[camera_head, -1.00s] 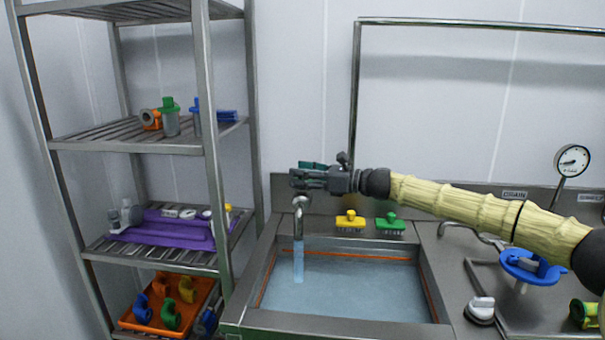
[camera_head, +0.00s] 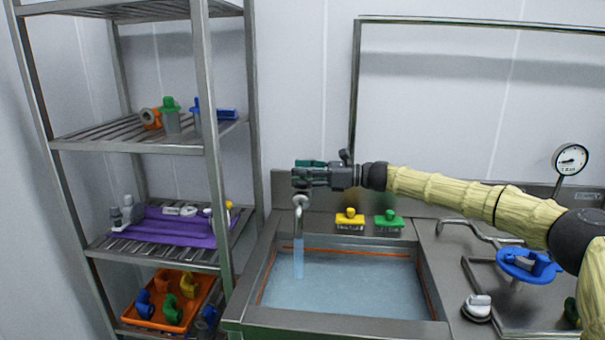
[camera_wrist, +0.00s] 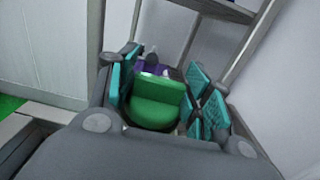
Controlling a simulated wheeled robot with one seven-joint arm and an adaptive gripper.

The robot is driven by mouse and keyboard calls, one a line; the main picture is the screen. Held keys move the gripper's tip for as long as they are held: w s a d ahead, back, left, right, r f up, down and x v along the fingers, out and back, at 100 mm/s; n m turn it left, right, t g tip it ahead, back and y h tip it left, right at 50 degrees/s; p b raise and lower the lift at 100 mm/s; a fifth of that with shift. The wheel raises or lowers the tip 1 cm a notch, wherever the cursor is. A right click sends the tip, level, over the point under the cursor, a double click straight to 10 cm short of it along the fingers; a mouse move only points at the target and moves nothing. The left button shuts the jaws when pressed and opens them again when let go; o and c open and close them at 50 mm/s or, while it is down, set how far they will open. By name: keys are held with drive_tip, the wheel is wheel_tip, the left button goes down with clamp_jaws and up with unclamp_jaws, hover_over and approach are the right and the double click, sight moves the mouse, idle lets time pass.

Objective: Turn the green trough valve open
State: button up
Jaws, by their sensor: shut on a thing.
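The green trough valve handle (camera_wrist: 157,103) shows in the wrist view between the teal finger pads of my gripper (camera_wrist: 160,92). My gripper is shut on it. In the head view my gripper (camera_head: 310,174) sits just above the metal spout (camera_head: 300,201) at the trough's back left, and it hides most or all of the handle. A stream of water (camera_head: 298,258) runs from the spout into the trough (camera_head: 432,283), where water stands.
A yellow brush (camera_head: 349,221) and a green brush (camera_head: 388,222) sit on the trough's back ledge. A metal rack (camera_head: 212,150) stands at the left. A blue valve wheel (camera_head: 512,262) and a white-topped knob (camera_head: 478,307) are at the right.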

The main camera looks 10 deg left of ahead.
drive_tip(key=o, duration=0.9)
drive_tip(key=shift+d, duration=0.1)
drive_tip(key=d, duration=1.2)
drive_tip(key=shift+w, duration=0.15)
